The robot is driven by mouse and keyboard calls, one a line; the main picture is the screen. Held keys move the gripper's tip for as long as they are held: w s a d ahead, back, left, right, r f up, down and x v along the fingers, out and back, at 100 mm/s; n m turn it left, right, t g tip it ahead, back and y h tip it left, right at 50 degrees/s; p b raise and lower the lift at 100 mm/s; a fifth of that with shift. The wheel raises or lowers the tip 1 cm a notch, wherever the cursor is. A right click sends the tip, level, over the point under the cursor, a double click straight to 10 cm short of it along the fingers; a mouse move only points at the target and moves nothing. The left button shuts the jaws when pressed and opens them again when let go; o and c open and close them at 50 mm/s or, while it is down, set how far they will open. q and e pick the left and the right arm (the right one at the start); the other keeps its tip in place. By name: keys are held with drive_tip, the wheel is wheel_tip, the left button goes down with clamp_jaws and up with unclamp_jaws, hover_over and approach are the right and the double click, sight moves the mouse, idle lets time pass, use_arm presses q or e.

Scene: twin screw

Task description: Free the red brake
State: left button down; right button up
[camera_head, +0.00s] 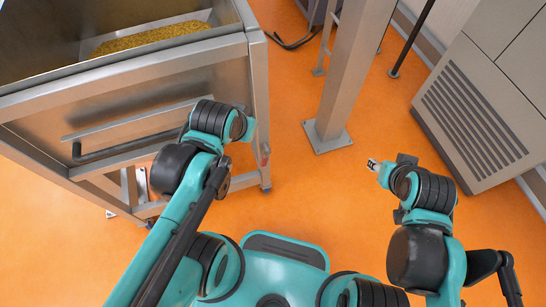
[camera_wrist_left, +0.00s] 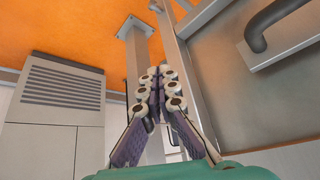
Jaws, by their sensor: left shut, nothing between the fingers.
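A small red part (camera_head: 265,149), which looks like the red brake, sits low on the right corner leg of the metal cart (camera_head: 258,90). It is small and hard to make out, and I cannot tell its position. I do not see it in the left wrist view. My left gripper (camera_wrist_left: 160,78) is shut and empty, its fingertips together. In the head view the left wrist is in front of the cart's near side, left of the red part, and the fingers are mostly hidden. My right gripper (camera_head: 374,165) hangs over open floor, apart from everything; its fingers are too small to read.
The cart holds yellow grains (camera_head: 150,38) and has a dark handle bar (camera_head: 125,146), also in the left wrist view (camera_wrist_left: 262,25). A steel post (camera_head: 345,80) stands behind on a floor plate. A vented grey cabinet (camera_head: 475,115) is at the right. Orange floor between is clear.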

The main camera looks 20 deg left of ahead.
use_arm(q)
drive_tip(key=w+d+f+m+g+y+b, duration=0.1)
drive_tip(key=w+d+f+m+g+b, duration=0.15)
drive_tip(key=w+f, duration=0.45)
drive_tip(key=w+d+f+m+g+b, duration=0.1)
drive_tip(key=w+d+f+m+g, duration=0.25)
drive_tip(key=w, duration=0.55)
drive_tip(key=w+d+f+m+g+y+b, duration=0.1)
drive_tip(key=w+f+m, duration=0.1)
drive_tip(key=f, duration=1.1)
drive_tip(key=w+d+f+m+g+y+b, duration=0.1)
drive_tip(key=w+f+m+g, duration=0.1)
drive_tip(key=f, duration=1.1)
drive_tip(key=shift+d+y, duration=0.25)
drive_tip(key=shift+y, duration=0.15)
drive_tip(key=shift+f, duration=0.2)
drive_tip(key=s+a+f+b, duration=0.4)
drive_tip(key=a+f+b, duration=0.1)
drive_tip(key=f, duration=0.3)
drive_tip(key=shift+s+a+f, duration=0.15)
drive_tip(key=shift+s+a, duration=0.05)
drive_tip(key=shift+a, duration=0.6)
